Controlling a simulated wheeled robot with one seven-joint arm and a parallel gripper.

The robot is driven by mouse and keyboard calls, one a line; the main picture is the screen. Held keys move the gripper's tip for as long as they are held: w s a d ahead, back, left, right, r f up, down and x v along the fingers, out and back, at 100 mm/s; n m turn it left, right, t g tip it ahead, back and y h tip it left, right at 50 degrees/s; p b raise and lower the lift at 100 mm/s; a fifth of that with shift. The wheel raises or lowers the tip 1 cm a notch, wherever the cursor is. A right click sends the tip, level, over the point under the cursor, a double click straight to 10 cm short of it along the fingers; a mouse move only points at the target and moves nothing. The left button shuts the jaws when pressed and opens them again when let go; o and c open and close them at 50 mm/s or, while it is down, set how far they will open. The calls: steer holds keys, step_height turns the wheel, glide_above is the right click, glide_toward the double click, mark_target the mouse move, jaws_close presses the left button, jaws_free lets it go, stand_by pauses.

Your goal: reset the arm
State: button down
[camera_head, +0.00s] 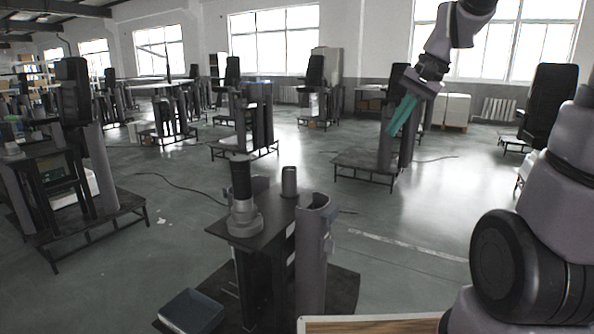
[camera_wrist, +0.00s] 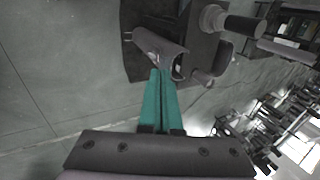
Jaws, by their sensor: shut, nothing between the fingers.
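My gripper (camera_head: 402,116) is raised at the upper right of the head view, with teal fingers pointing down and to the left. In the wrist view its two teal fingers (camera_wrist: 162,100) lie side by side, shut with nothing between them. My arm comes in from the right side of the head view and bends over at the top. The gripper appears in open air, apart from the nearest workstation (camera_head: 235,224), a dark table on a base.
More stations stand behind; grey floor (camera_head: 400,245) is free at right.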

steer(key=s+d+r+n+t+h, duration=0.2)
steer(key=s+r+t, duration=0.2)
steer(key=s, duration=0.9)
steer(key=shift+d+r, duration=0.15)
steer(key=shift+r, duration=0.3)
steer(key=c, duration=1.5)
jaws_free()
steer(key=shift+w, duration=0.1)
steer(key=shift+c, duration=0.2)
